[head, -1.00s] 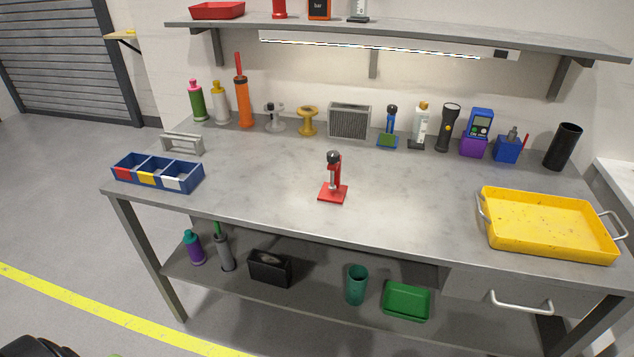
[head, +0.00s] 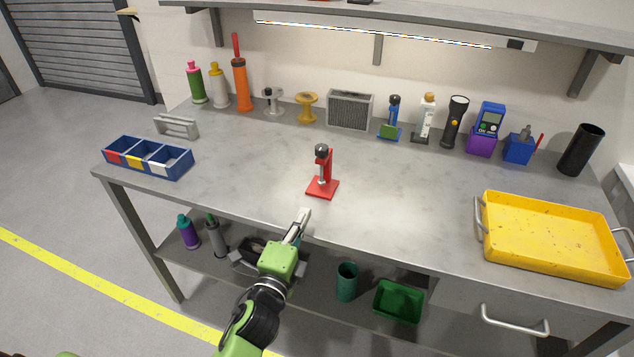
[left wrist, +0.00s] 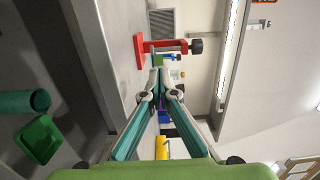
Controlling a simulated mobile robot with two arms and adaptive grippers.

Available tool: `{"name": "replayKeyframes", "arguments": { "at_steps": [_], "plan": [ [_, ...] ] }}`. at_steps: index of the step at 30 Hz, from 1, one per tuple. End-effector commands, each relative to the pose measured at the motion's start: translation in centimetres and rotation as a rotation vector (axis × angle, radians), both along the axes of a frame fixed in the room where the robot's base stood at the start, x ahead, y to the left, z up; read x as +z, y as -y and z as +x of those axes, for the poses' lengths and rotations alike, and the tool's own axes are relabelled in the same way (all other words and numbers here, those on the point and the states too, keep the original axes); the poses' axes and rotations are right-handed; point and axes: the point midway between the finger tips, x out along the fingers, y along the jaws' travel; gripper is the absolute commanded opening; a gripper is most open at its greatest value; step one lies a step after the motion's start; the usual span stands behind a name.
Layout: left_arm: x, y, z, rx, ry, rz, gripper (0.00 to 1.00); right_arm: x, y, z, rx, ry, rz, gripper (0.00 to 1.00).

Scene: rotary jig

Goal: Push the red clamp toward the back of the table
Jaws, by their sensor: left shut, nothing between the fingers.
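The red clamp (head: 322,174) stands upright on the grey table (head: 400,200), near the middle, with a red square base and a black knob on top. My left gripper (head: 304,216) is shut and empty at the table's front edge, in front of the clamp and a little to its left, apart from it. In the left wrist view the clamp (left wrist: 160,47) appears sideways beyond the closed fingertips (left wrist: 158,72). My right gripper is not in view.
A blue bin with compartments (head: 147,158) is at the left and a yellow tray (head: 550,240) at the right. Bottles, spools, a grey vented box (head: 350,110) and tools line the back. The tabletop between the clamp and this row is clear.

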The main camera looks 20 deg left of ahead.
Motion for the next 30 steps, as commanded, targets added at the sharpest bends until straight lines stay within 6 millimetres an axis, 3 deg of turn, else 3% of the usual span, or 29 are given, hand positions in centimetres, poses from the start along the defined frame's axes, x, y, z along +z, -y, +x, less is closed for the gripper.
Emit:
{"name": "replayKeyframes", "arguments": {
  "at_steps": [15, 22, 30],
  "plan": [
    [0.1, -0.1, 9.5, 0.0, 0.0, -0.003, 0.0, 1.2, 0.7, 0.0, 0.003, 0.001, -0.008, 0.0],
    [0.0, -0.1, 11.7, 0.0, -0.001, -0.002, 0.0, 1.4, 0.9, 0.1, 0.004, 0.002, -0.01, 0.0],
    [-0.1, -0.1, 12.1, -0.001, -0.002, -0.002, 0.0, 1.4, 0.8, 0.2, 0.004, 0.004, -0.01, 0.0]
  ]
}}
